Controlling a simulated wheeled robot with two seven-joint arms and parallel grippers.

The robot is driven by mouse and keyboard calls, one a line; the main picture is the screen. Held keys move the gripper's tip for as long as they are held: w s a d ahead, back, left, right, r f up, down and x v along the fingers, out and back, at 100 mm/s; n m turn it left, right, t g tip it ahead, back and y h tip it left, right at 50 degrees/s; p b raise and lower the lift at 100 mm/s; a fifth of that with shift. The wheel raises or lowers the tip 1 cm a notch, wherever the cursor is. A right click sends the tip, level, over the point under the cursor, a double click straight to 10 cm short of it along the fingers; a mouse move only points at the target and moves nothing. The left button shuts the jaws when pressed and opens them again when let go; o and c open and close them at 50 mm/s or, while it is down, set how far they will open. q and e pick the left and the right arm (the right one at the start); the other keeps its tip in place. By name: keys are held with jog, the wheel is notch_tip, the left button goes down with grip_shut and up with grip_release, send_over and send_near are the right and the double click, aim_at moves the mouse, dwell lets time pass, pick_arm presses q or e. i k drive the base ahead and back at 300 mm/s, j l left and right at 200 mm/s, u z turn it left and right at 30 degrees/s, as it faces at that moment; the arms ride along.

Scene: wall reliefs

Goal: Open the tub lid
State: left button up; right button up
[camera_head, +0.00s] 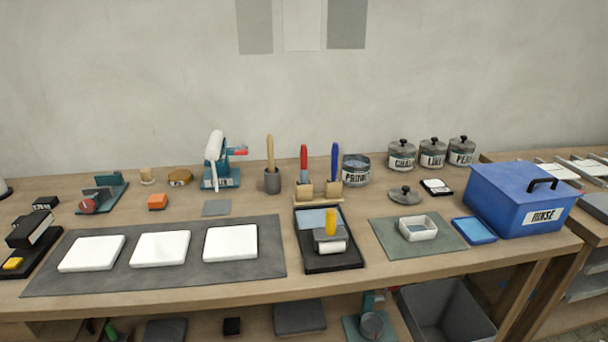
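A blue tub (490,207) with a white label reading "RINSE" stands at the right end of the workbench. Its blue lid (508,182) is on and looks closed, with a black arched handle (542,184) on the lid's right part. Neither my left nor my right gripper is in view, and nothing touches the tub.
A small blue tray (474,231) lies just left of the tub, and a white dish (418,228) sits on a green-grey mat. A loose grey lid (405,195) lies behind them. Several lidded jars (432,153) stand behind. A second bench (560,262) adjoins at right.

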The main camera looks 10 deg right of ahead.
aim_at(523, 181)
jog(key=z, duration=1.55)
jog(key=i+l+u, duration=0.1)
jog(key=u, duration=0.55)
jog(key=i+l+u, duration=0.15)
jog(key=l+u, duration=0.15)
jog(key=l, duration=0.2)
jog(key=i+l+u, duration=0.25)
jog(key=l, duration=0.3)
jog(key=l+u, duration=0.3)
jog(key=l, duration=0.25)
